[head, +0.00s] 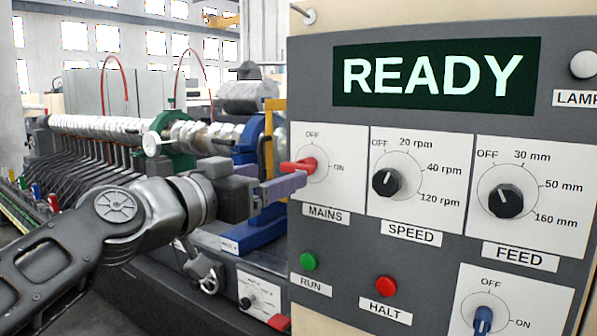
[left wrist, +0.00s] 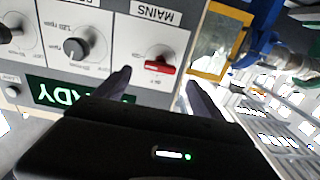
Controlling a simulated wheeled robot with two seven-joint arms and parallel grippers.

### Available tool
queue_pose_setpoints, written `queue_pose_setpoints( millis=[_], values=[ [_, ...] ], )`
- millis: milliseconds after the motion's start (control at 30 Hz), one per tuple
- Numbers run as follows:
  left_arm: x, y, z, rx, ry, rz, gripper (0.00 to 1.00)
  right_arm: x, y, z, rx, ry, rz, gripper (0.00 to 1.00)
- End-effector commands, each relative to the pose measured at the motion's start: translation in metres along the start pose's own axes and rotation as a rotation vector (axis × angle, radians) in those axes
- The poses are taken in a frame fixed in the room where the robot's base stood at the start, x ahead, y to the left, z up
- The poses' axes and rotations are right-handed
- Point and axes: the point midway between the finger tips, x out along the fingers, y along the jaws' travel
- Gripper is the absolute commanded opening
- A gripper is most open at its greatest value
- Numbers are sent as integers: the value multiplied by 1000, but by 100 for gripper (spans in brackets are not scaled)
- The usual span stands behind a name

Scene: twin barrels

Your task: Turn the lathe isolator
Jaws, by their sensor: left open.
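The MAINS switch has a red handle (head: 307,165) on a white plate with OFF at the top and ON at the right. The handle lies about level, in line with ON. It also shows in the left wrist view as a red bar (left wrist: 160,68). My left gripper (head: 291,182) is open in front of this switch, and its fingers point at the panel. In the left wrist view the bar lies between the two fingertips (left wrist: 158,79), with no visible contact. A blue knob (head: 484,320) on another OFF/ON plate is cut off at the bottom. My right gripper is not seen.
The grey panel (head: 345,235) has a READY display (head: 432,75), a SPEED knob (head: 386,183), a FEED knob (head: 506,200), a green RUN button (head: 309,261) and a red HALT button (head: 386,286). A lathe-like machine with a blue part (head: 250,232) stands behind my left arm.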

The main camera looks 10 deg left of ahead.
Motion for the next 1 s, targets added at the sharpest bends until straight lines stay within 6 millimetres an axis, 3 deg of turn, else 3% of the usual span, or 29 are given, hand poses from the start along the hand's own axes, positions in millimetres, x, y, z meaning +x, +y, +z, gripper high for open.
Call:
queue_pose_setpoints(
  millis=[267,633,1000],
  values=[
    [17,0,0,-1,-3,0,78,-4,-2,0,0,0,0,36],
    [71,0,0,-1,-4,0,78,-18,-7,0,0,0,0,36],
    [79,-1,1,-1,-1,-1,78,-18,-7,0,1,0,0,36]
  ],
)
